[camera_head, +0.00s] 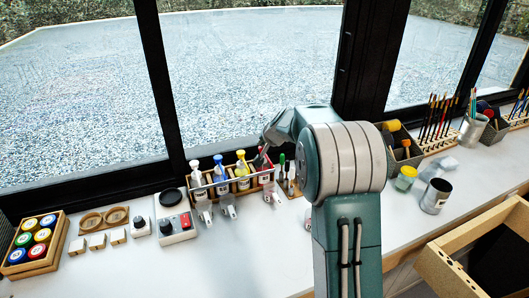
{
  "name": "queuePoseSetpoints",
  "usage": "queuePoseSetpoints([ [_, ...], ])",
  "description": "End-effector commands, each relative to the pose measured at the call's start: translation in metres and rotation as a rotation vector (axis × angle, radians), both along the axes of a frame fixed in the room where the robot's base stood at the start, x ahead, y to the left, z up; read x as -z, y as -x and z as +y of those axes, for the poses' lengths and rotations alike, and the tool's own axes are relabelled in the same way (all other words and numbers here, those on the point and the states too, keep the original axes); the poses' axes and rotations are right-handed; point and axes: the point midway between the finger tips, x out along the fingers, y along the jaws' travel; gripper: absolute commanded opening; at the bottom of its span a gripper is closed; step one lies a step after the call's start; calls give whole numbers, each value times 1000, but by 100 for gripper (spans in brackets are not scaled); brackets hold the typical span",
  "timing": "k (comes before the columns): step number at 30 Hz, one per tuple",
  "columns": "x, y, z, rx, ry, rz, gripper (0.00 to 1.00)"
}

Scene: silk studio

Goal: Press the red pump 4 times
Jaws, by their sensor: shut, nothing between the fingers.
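A pump bottle with a red head (259,162) and a red-marked body stands at the right end of a row of pump bottles in a wooden rack (228,191). To its left are a yellow pump (241,157), a blue pump (218,161) and a white pump (195,166). My gripper (263,153) is shut and empty, pointing down at the red pump from above. It partly covers the red head. I cannot tell whether it touches the head or how far the head is pressed down.
Small clear cups stand before the rack, one (228,207) near its middle. Green and white upright tools (285,172) stand right of the red pump. A switch box (178,228) and a crate of coloured jars (35,242) are left.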

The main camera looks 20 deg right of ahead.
Motion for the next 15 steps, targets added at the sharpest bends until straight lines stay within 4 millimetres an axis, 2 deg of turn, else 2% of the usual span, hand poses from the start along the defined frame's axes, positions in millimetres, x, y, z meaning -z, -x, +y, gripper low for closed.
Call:
queuePoseSetpoints([
  [7,-13,0,0,2,1,-2,0],
  [15,-15,0,0,2,1,-1,0],
])
